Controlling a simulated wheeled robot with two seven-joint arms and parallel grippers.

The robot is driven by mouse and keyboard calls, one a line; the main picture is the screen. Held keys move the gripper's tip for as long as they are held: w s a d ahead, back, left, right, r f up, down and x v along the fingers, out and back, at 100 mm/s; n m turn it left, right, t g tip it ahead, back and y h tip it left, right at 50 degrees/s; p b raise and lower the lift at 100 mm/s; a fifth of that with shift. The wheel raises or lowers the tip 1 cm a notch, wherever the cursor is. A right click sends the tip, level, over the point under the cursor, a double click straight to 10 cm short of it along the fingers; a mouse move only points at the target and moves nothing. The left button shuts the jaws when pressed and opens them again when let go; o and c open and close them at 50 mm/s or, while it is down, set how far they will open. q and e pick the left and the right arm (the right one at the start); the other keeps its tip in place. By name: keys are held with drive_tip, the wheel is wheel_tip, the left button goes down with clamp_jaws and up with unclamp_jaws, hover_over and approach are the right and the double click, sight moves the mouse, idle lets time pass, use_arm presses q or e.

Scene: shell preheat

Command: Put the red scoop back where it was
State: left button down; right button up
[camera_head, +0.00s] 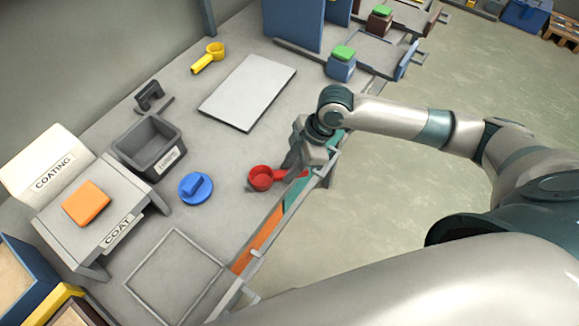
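The red scoop (261,179) is near the front edge of the grey workbench (225,215), with its cup to the left and its handle pointing right. My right gripper (296,169) is at the scoop's handle, its fingers pointing down. The fingers partly cover the handle, and I cannot tell whether they are closed on it or whether the scoop touches the bench. My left gripper is not in view.
A blue round lidded piece (195,187), a dark grey bin (148,147), a grey stand with an orange block (86,203), a pale flat plate (247,92) and a yellow scoop (208,58) are on the bench. A square outline (176,232) on the bench is empty.

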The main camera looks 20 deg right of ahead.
drive_tip(key=shift+o, duration=1.1)
drive_tip(key=shift+r, duration=0.1)
